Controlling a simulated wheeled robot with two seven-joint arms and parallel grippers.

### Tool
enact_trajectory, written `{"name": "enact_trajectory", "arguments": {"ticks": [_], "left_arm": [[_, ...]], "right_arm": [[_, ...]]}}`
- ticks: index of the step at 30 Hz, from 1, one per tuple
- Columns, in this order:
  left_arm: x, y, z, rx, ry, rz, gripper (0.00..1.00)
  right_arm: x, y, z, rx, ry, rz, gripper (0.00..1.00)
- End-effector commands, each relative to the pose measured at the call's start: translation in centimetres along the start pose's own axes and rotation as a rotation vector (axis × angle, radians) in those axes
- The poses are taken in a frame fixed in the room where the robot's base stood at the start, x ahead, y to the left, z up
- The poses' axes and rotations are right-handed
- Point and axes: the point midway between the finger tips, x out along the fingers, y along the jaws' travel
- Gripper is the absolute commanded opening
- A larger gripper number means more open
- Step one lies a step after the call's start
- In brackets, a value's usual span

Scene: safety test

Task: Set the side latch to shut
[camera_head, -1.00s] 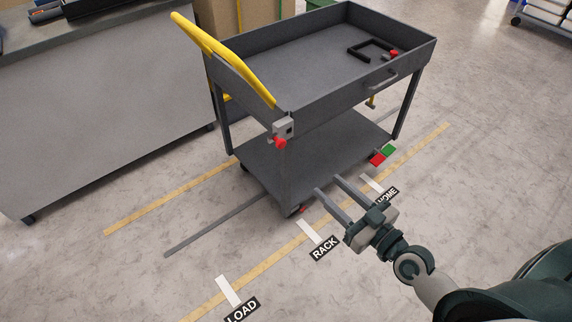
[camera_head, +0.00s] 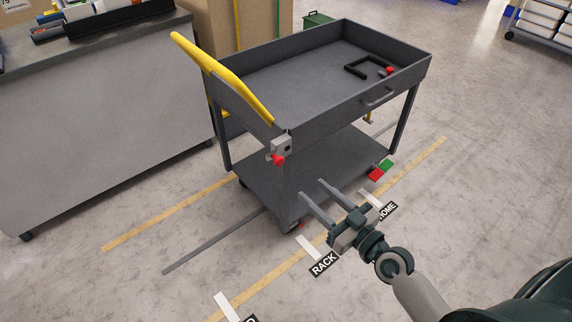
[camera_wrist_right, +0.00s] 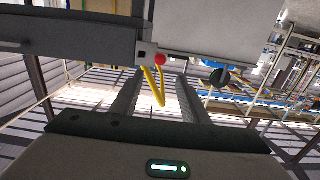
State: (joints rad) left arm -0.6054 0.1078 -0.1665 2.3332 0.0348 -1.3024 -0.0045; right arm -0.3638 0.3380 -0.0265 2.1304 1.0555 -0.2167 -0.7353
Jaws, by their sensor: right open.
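A latch with a red knob (camera_head: 278,159) on a small grey block (camera_head: 281,146) sits at the near corner of the grey cart (camera_head: 300,100), below the end of its yellow handle (camera_head: 222,77). Whether the latch is set open or shut I cannot tell. My right gripper (camera_head: 312,188) is open and empty, its two fingers apart, to the right of and below the knob in the head view. In the right wrist view the red knob (camera_wrist_right: 160,59) shows beyond and between the fingertips. My left gripper is not in view.
A black bracket (camera_head: 368,66) and a red ball (camera_head: 389,70) are in the cart's top tray. Red and green patches (camera_head: 376,174) lie beside the lower shelf. A grey workbench (camera_head: 90,120) stands at left.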

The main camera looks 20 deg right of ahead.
Motion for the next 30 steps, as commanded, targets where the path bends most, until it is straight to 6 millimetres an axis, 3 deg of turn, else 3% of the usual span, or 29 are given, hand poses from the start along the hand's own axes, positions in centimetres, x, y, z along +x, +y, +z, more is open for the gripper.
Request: {"name": "enact_trajectory", "arguments": {"ticks": [18,24,30], "left_arm": [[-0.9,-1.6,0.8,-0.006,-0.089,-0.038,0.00],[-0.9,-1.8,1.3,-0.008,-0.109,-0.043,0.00],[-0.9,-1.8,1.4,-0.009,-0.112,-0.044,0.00]], "right_arm": [[10.5,0.0,-0.1,0.002,0.002,0.000,0.41],[12.1,0.0,-0.1,0.001,0.001,0.000,0.41],[12.4,0.0,0.0,0.001,0.000,-0.001,0.41]]}}
